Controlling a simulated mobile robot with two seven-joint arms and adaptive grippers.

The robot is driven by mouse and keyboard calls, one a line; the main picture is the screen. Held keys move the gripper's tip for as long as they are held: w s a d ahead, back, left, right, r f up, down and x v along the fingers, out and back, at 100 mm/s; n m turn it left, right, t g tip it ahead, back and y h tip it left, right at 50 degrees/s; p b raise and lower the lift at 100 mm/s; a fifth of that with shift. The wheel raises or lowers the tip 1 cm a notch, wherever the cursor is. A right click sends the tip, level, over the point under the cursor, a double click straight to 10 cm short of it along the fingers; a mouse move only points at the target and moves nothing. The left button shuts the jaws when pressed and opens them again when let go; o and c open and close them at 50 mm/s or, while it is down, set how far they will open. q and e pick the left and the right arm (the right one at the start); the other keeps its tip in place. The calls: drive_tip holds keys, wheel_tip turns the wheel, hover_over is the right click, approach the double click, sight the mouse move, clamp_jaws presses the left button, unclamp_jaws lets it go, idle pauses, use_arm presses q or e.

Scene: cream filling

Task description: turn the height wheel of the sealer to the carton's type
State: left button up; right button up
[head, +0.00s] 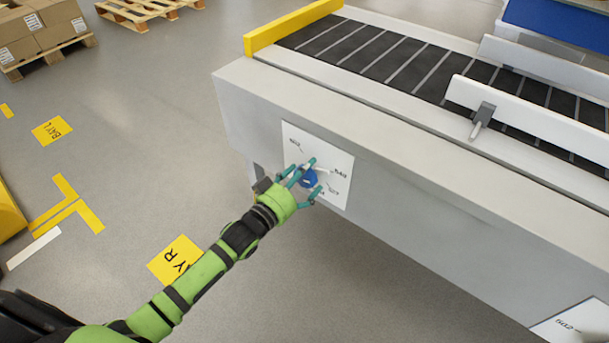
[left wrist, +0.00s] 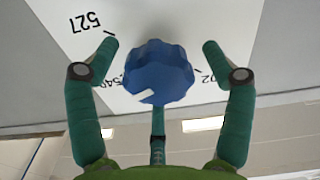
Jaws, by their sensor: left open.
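The blue height wheel (head: 308,178) sits on a white dial plate (head: 338,163) on the sealer's grey side (head: 440,210). In the left wrist view the lobed wheel (left wrist: 158,72) has a white mark at its lower left edge, and the plate reads 527 at upper left, with other numbers partly hidden. My left gripper (head: 307,178) is open, its fingers spread around the wheel. In the wrist view the two side fingers (left wrist: 160,62) stand apart from it on both sides, and a third finger is below. My right gripper is not in view.
The sealer's roller conveyor (head: 390,60) runs along its top, with white side guides (head: 530,115) and a yellow end bar (head: 292,25). A second white plate (head: 575,325) is at lower right. Cartons (head: 40,30) stand on a pallet at upper left.

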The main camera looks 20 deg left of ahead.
use_arm(q)
drive_tip(key=shift+c, duration=0.4)
drive_tip(key=c, duration=1.1)
drive_tip(key=shift+r, duration=0.1)
